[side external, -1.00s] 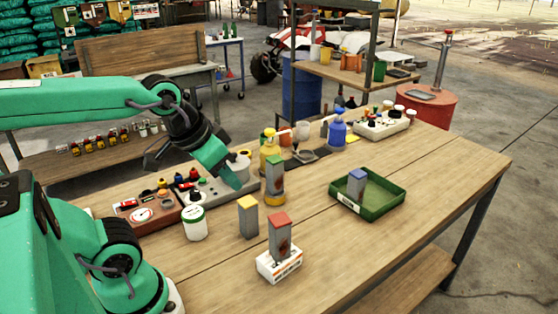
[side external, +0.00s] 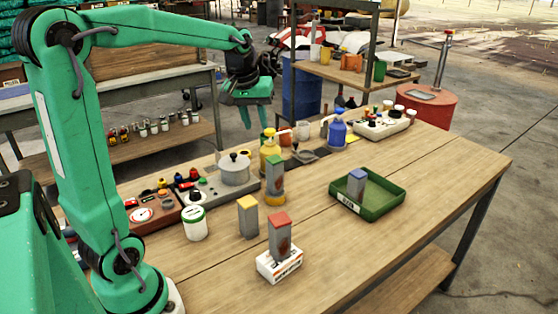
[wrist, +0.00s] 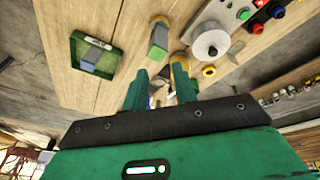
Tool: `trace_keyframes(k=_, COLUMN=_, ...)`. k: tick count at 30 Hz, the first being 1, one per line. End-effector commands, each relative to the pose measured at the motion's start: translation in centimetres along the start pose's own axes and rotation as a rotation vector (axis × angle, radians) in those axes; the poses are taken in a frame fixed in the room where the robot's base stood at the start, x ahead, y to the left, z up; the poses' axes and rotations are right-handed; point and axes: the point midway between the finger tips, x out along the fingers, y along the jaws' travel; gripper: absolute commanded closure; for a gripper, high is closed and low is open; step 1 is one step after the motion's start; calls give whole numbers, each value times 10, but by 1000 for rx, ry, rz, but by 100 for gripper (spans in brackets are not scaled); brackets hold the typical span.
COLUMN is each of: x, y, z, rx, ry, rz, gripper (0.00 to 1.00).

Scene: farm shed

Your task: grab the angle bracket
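I cannot pick out a plain angle bracket for certain. Several upright grey blocks with coloured tops stand on the bench: a yellow-topped one (side external: 248,220), a red-topped one (side external: 280,240) on a white box, a green-topped one (side external: 275,178) in front of a yellow bottle, and a blue-topped one (side external: 356,188) in a green tray (side external: 393,208).
A silver pot (side external: 235,170) on a control panel, a yellow bottle (side external: 270,155) and a blue bottle (side external: 337,130) line the bench's back side. A white jar (side external: 195,224) stands at front left. The bench (side external: 400,260) is clear at the front right.

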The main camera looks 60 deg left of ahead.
Motion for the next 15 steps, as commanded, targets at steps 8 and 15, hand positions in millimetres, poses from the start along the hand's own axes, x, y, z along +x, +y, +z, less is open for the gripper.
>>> trace_keyframes(k=8, x=39, y=-29, z=-63, rx=-220, ry=-49, rz=-53, gripper=72)
trace_keyframes(k=15, x=80, y=-66, z=-108, rx=-410, ry=-86, rz=-97, gripper=72)
